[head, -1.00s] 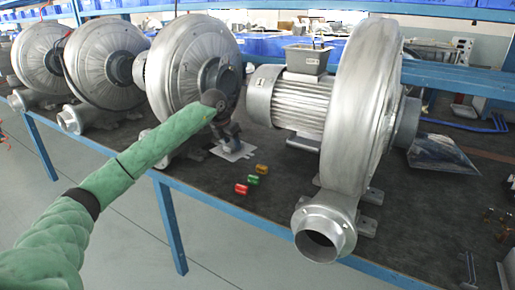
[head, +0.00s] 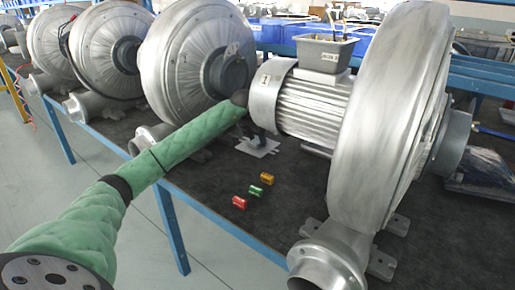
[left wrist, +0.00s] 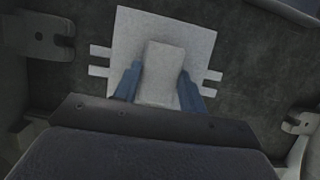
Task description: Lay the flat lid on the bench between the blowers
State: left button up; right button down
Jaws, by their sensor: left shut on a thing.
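The flat lid (head: 258,148) is a pale grey plate with small tabs at its sides and a raised block in its middle. In the head view it lies level at the bench surface, between the blower on the left (head: 190,65) and the large blower on the right (head: 385,115). I cannot tell whether it touches the bench. My left gripper (head: 259,136) points down over it, partly hidden by my arm. In the left wrist view the blue fingers (left wrist: 158,85) are shut on the lid's block (left wrist: 163,72). My right gripper is not in view.
Red, green and yellow small parts (head: 254,191) lie on the dark bench (head: 300,210) in front of the lid. A grey bin (head: 323,50) sits on the right blower's motor. Mounting feet (left wrist: 38,37) flank the lid in the wrist view.

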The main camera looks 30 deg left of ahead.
aim_at(255, 142)
pick_arm(q)
notch_tip(255, 142, down, 3)
jog(key=shift+f, duration=0.6)
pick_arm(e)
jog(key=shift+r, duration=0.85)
pick_arm(q)
jog(key=o, duration=1)
jog(key=shift+o, duration=0.3)
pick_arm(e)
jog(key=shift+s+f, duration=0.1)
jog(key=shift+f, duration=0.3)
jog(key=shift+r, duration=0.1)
